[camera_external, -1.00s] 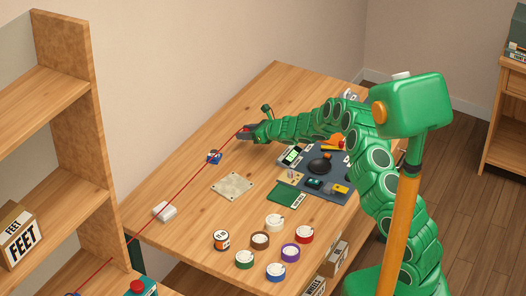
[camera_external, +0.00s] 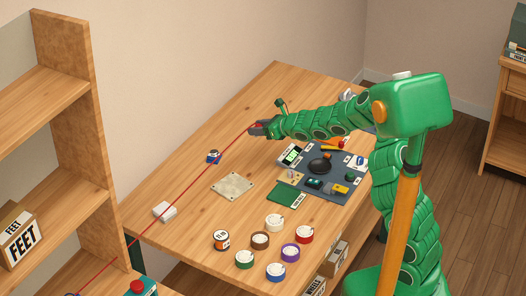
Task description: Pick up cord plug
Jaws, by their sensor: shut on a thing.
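My gripper (camera_external: 258,129) is at the end of the green arm, above the far left part of the wooden table (camera_external: 190,200). Its jaws are shut on the end of a thin red cord (camera_external: 185,185). The plug itself is too small and too hidden by the jaws to make out. The cord runs taut from the jaws down to the lower left, past the table's left edge and in front of the shelf.
A small blue item (camera_external: 213,156), a beige plate (camera_external: 233,186) and a white block (camera_external: 165,212) lie on the table. A dark mat (camera_external: 322,170) with parts is at the right. Several tape rolls (camera_external: 260,239) stand near the front. A wooden shelf (camera_external: 75,120) rises at left.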

